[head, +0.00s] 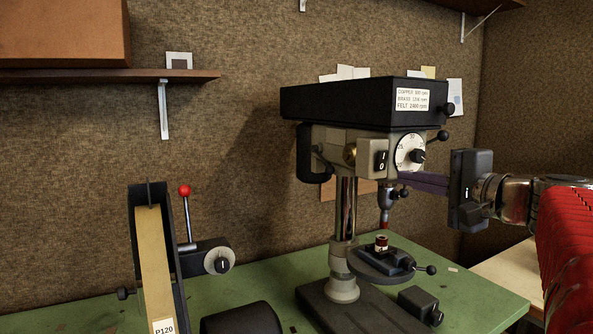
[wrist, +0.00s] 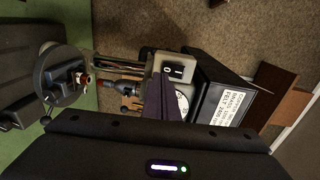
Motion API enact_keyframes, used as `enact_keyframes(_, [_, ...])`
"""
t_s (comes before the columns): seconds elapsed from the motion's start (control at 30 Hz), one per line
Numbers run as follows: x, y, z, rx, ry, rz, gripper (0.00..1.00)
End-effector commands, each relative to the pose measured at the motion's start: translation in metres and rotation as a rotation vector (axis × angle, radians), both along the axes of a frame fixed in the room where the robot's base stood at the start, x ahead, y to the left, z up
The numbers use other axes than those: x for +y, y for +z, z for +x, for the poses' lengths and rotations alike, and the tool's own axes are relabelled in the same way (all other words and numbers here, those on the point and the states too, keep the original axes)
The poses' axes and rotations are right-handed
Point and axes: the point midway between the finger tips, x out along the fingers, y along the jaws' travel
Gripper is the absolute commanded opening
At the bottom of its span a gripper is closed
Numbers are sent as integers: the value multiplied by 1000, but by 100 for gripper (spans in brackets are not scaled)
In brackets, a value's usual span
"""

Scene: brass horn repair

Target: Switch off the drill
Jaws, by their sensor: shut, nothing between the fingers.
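The drill (head: 352,105) is a bench drill press with a black top cover, a steel column and a grey head. Its black rocker switch (head: 381,162), marked I above 0, is on the front of the head, left of a white speed dial (head: 407,150). I cannot tell which side of the rocker is pressed. My gripper (head: 404,180) comes in from the right, shut and empty, its fingers pointing at the head below the dial. In the wrist view the fingertips (wrist: 157,80) appear beside the switch (wrist: 174,72) and partly cover the dial. Contact cannot be told.
The chuck (head: 387,201) hangs below the head, above a round drill table (head: 370,272) holding a small clamped piece. A belt sander (head: 156,255) with a red-knobbed lever stands at left on the green bench (head: 270,288). Red ribbed material (head: 568,250) fills the right edge.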

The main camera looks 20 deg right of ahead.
Motion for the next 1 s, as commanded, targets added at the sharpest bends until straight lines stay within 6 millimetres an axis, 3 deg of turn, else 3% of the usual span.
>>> enact_keyframes(0.6, [-9,-14,-73,0,-1,0,0])
enact_keyframes(1.0, [-11,-17,-88,-1,0,-1,0])
